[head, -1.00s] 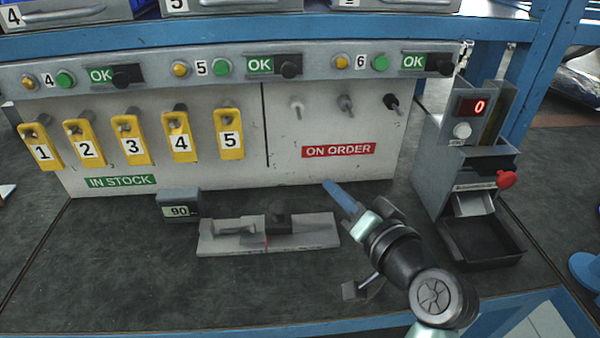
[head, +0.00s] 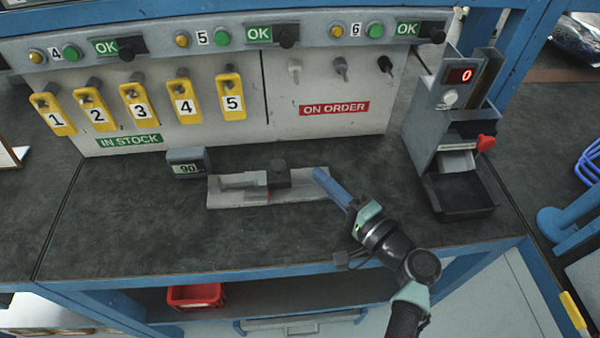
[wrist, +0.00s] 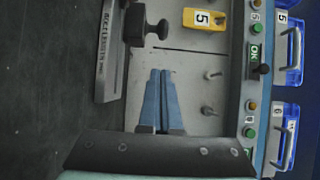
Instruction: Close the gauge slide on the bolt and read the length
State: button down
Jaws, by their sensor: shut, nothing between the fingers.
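The gauge (head: 225,200) is a pale metal base on the bench, with a small readout box (head: 188,165) reading 90 at its left. Its dark slide (head: 279,175) stands near the middle of the base and also shows in the wrist view (wrist: 135,24). A grey piece that looks like the bolt (head: 240,181) lies left of the slide; I cannot make out whether they touch. My gripper (head: 319,174) has its blue fingers together and empty, by the gauge's right end in the picture. In the wrist view the fingertips (wrist: 160,72) are apart from the slide.
The panel (head: 330,140) behind carries several yellow numbered tags (head: 185,107) and pegs. A grey dispenser (head: 432,125) with a red 0 display and a black tray (head: 460,208) stands at the right. The bench left of and before the gauge is clear.

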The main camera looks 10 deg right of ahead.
aim_at(280, 171)
jog(key=a, duration=0.1)
jog(key=w+a, duration=0.1)
jog(key=a, duration=0.2)
jog(key=shift+w+a+p, duration=0.25)
jog(key=shift+w+p, duration=0.1)
jog(key=shift+w, duration=0.05)
jog(key=shift+a, duration=1.55)
jog(key=shift+d, duration=0.1)
